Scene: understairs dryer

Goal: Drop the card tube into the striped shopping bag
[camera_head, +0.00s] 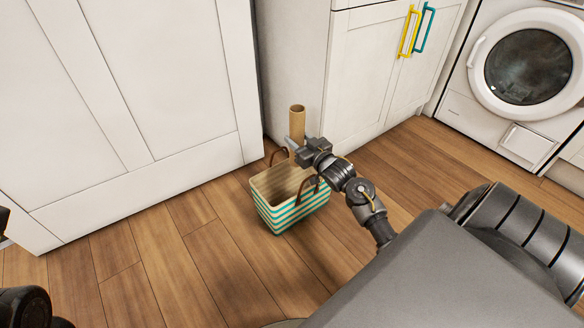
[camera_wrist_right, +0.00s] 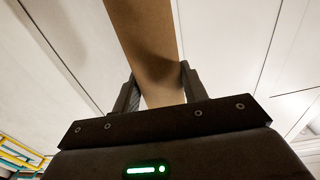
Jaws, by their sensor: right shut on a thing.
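The card tube (camera_head: 297,121) is a plain brown cylinder, held roughly upright. My right gripper (camera_head: 296,146) is shut on it, and its lower part is partly hidden by the gripper. In the right wrist view the tube (camera_wrist_right: 146,45) runs between the two fingers (camera_wrist_right: 158,92). The striped shopping bag (camera_head: 290,212), teal and cream with brown handles, stands open on the floor. In the head view the tube and gripper appear over the bag's back rim; the exact height above it is unclear. My left gripper is not visible.
White cabinet panels (camera_head: 130,90) stand behind and left of the bag. A cupboard (camera_head: 370,85) with yellow and teal handles is to the right, then a white dryer (camera_head: 525,70). The wooden floor (camera_head: 180,260) is clear left and in front of the bag.

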